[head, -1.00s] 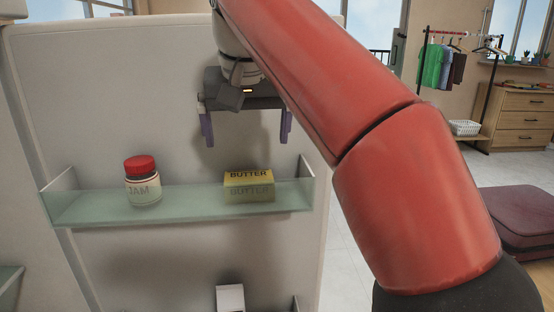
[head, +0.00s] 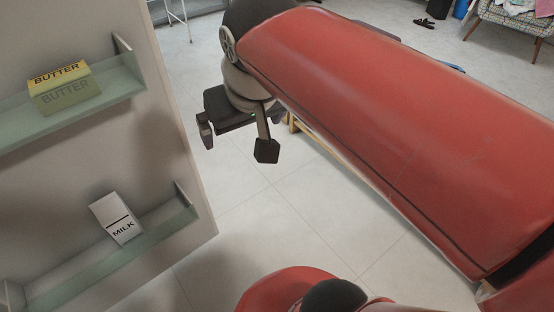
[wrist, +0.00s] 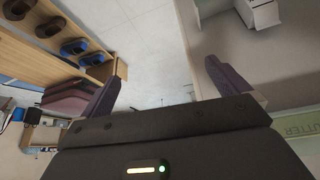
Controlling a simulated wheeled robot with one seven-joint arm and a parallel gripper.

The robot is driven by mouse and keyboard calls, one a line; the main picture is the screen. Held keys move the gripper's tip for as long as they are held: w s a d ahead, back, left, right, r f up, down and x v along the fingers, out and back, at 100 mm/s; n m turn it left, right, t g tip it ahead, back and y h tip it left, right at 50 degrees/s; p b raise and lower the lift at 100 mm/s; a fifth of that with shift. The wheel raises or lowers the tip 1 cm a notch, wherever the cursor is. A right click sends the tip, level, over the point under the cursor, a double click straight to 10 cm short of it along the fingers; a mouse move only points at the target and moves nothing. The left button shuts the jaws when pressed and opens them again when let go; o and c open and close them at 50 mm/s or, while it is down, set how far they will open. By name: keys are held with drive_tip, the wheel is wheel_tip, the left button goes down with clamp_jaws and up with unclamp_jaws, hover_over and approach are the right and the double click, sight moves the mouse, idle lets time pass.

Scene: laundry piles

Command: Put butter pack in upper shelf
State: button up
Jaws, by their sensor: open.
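The yellow butter pack (head: 64,88) rests on the upper shelf (head: 20,126) of the upright white panel, at the left in the head view. Its lower part shows through the shelf's clear greenish front. In the wrist view, part of the butter pack (wrist: 299,128) shows at the right edge. My gripper (head: 236,138) is open and empty, to the right of the panel and apart from the butter pack. Its two purple fingers are spread in the wrist view (wrist: 165,88), with floor between them.
A white milk carton (head: 117,218) leans on the lower shelf (head: 75,276). The panel's edge lies between the shelves and my gripper. Open tiled floor (head: 300,215) lies right of it. A wooden shoe rack (wrist: 38,50) shows at left in the wrist view.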

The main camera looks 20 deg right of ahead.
drive_tip(key=s+d+f+m, duration=0.1)
drive_tip(key=s+d+f, duration=0.2)
drive_tip(key=s+f, duration=0.3)
wheel_tip(320, 180, down, 3)
drive_tip(key=shift+d+f, duration=0.2)
drive_tip(key=shift+d, duration=0.2)
drive_tip(key=shift+c, duration=0.3)
